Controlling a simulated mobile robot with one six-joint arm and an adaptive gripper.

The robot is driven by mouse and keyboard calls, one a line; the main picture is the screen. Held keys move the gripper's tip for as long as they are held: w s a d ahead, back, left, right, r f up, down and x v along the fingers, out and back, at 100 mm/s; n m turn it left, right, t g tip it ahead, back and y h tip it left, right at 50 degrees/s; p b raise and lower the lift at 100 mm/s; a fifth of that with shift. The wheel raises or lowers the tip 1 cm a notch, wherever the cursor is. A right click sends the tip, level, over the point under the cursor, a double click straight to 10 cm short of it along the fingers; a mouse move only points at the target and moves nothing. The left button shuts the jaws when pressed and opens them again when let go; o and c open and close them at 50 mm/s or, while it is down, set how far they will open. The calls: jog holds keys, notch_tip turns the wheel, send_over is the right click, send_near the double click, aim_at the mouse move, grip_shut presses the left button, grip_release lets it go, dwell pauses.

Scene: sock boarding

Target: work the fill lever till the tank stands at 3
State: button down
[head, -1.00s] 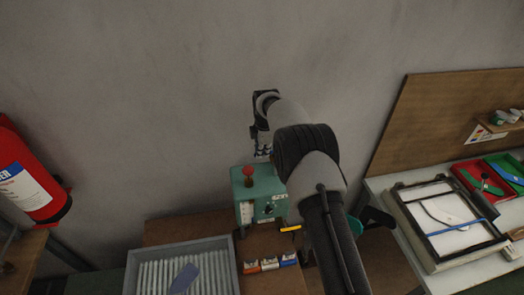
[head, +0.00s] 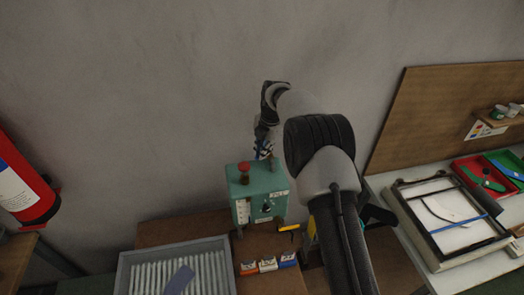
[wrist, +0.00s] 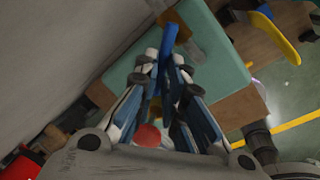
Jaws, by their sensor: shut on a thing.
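The teal fill unit (head: 257,186) stands on the brown bench, with a red knob (head: 244,167) on top at the left. Its front carries a white marked panel (head: 243,211) and a dark dial (head: 267,205); the level is too small to read. In the wrist view the fingers (wrist: 165,75) are closed around a slim blue bar (wrist: 170,38), which looks like the fill lever. The red knob also shows there (wrist: 148,135), partly hidden by my gripper.
A grey ribbed tray (head: 222,249) and small boxes (head: 268,264) stand in front of the unit. A yellow and black piece (head: 288,228) sticks out at its right. A fire extinguisher (head: 22,185) is at left; a white table with a frame (head: 410,215) is at right.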

dwell(0.4)
jog(key=c, duration=1.7)
grip_release()
jog(key=shift+o, duration=0.2)
notch_tip(320, 180, up, 12)
jog(key=s+d, duration=0.1)
jog(key=shift+s+d, duration=0.35)
jog(key=shift+f, duration=0.1)
